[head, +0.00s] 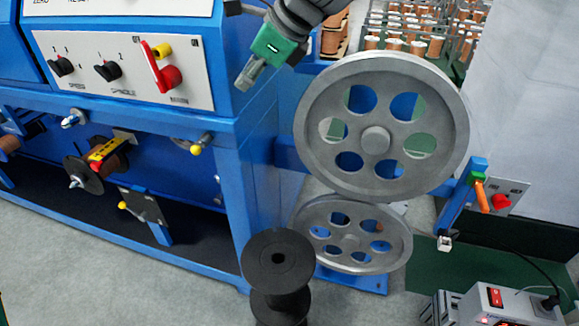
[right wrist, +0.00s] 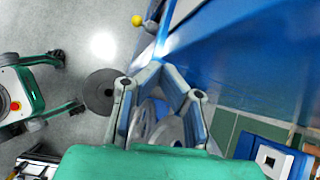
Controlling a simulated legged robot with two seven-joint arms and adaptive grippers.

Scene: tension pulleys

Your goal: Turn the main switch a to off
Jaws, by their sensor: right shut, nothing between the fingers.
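The white control panel (head: 130,95) on the blue machine carries a red rotary switch (head: 170,77) with a long red lever running up and left and a yellow part (head: 162,51) beside its upper end. Its label is too small to read surely. My right gripper (head: 243,82), with a green body, is to the right of the panel, apart from the switch. Its fingers are shut and empty, pointing down-left. In the right wrist view the fingers (right wrist: 157,72) converge above the green body, and the switch is not visible. My left gripper is not in view.
Two black knobs (head: 108,70) share the panel. Large grey pulleys (head: 375,138) stand right of and below my gripper. A smaller red knob (head: 502,201) is on a grey plate at the right. A black spool (head: 278,258) stands on the floor.

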